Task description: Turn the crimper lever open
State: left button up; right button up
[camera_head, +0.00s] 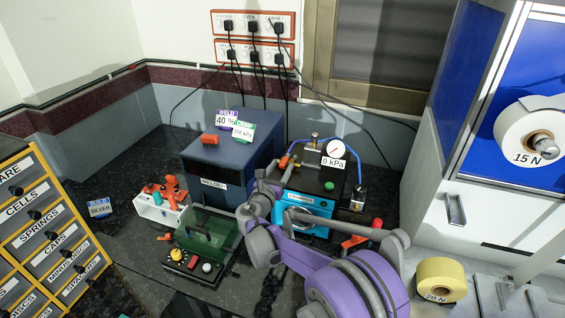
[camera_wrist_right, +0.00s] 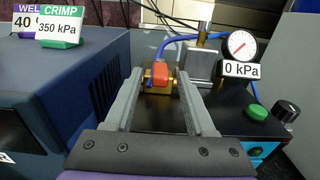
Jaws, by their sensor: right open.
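The crimper (camera_head: 318,208) has a blue front, a black top and a gauge (camera_head: 334,149) labelled 0 kPa. The gauge also shows in the right wrist view (camera_wrist_right: 241,44). A red-orange lever (camera_wrist_right: 161,74) sits on a brass valve (camera_wrist_right: 155,86) at the crimper's left side. The lever also shows in the head view (camera_head: 284,162). My right gripper (camera_head: 275,176) is open, reaching over the crimper's left side. In the right wrist view its fingers (camera_wrist_right: 165,88) stand apart on either side of the lever. I cannot tell whether they touch it. My left gripper is not in view.
A dark blue welder box (camera_head: 232,165) stands close on the left, with signs on top. A blue hose (camera_wrist_right: 180,42) runs behind the valve. A green-lidded box (camera_head: 205,240) and a white tray (camera_head: 160,213) lie front left. A red handle (camera_head: 354,241) is right of the crimper.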

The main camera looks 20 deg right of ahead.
jog(key=shift+x, duration=1.05)
grip_shut()
